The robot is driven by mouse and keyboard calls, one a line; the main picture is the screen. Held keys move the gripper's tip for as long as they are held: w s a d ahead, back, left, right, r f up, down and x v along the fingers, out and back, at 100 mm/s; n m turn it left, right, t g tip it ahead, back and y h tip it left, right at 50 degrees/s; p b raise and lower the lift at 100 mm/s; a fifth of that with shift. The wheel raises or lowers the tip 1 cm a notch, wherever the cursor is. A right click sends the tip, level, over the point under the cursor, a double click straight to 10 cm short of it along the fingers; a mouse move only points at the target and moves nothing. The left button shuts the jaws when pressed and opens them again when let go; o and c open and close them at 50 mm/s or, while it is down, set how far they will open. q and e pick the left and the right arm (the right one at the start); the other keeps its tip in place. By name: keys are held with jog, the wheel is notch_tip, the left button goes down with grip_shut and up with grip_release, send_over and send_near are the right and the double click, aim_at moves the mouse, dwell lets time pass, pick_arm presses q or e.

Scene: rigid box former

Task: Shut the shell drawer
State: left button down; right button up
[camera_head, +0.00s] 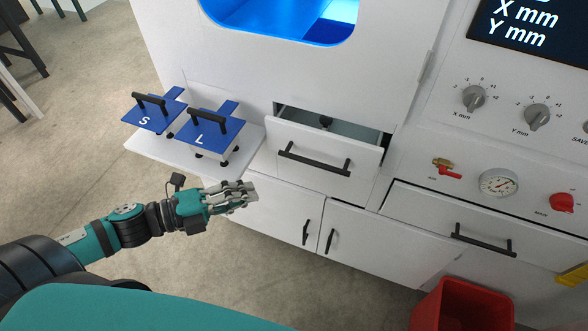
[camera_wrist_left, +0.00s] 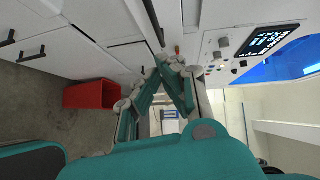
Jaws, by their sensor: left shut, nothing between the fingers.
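A white drawer (camera_head: 322,145) under the blue-lit window stands partly open in the head view, and its grey interior shows behind the front. I take it as the shell drawer. Its front carries a black bar handle (camera_head: 314,160). A small dark item inside (camera_head: 325,122) is too small to identify. My left gripper (camera_head: 250,190) is shut and empty, in front of the cabinet, left of and lower in the picture than the drawer front, apart from it. In the left wrist view its fingers (camera_wrist_left: 170,62) point toward the white cabinet. My right gripper is not in view.
A white side shelf (camera_head: 168,158) holds two blue plates, marked S (camera_head: 150,117) and L (camera_head: 208,137), left of the drawer. Cabinet doors (camera_head: 275,210) lie below. A red bin (camera_head: 462,305) stands on the floor at right. Another drawer (camera_head: 470,220) at right looks closed.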

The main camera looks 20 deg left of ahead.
pick_arm(q)
jog(key=w+a+x, duration=0.1)
jog(key=x, duration=1.2)
jog(key=shift+a+f+g+p, duration=0.2)
jog(key=shift+g+p, duration=0.1)
jog(key=shift+p, duration=0.1)
jog(key=shift+w, duration=0.15)
